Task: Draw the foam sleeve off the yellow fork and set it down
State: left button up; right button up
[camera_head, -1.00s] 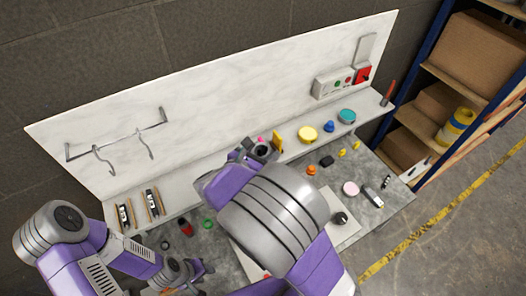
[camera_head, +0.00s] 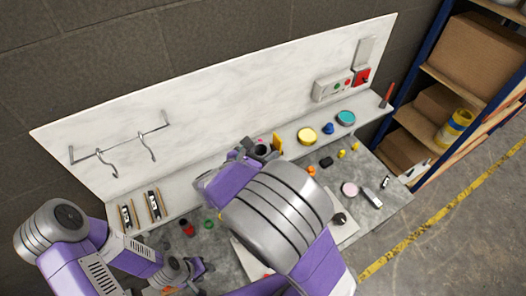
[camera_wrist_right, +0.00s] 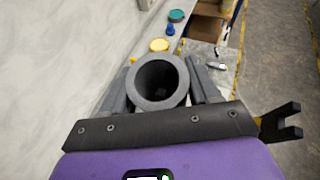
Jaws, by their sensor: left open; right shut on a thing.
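The grey foam sleeve (camera_wrist_right: 158,82) is a thick-walled ring, seen end-on into its dark hollow in the right wrist view. My right gripper (camera_wrist_right: 159,88) is shut on it, one finger on each side. The sleeve shows small in the head view (camera_head: 262,149), partly hidden by my right wrist. A yellow upright piece (camera_head: 277,143), likely the yellow fork, stands just right of it. In the right wrist view, a dark two-pronged piece with a little yellow (camera_wrist_right: 280,122) shows at the right, apart from the sleeve. My left gripper (camera_head: 182,272) is open and empty, low at the left.
On the ledge are a yellow disc (camera_head: 307,136), a blue knob (camera_head: 328,128) and a teal disc (camera_head: 346,118). A wall rail with hooks (camera_head: 120,140) is at the left. Small parts lie on the grey bench (camera_head: 375,210). A storage rack (camera_head: 440,100) stands at the right.

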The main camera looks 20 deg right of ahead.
jog(key=shift+a+r, duration=0.2)
jog(key=shift+r, duration=1.05)
jog(key=shift+s+a+r, duration=0.1)
jog(key=shift+r, duration=0.85)
jog(key=shift+s+a+r, duration=0.1)
jog(key=shift+r, duration=0.8)
jog(key=shift+r, duration=0.1)
jog(key=shift+r, duration=1.9)
jog(key=shift+w+r, duration=0.1)
jog(key=shift+r, duration=1.95)
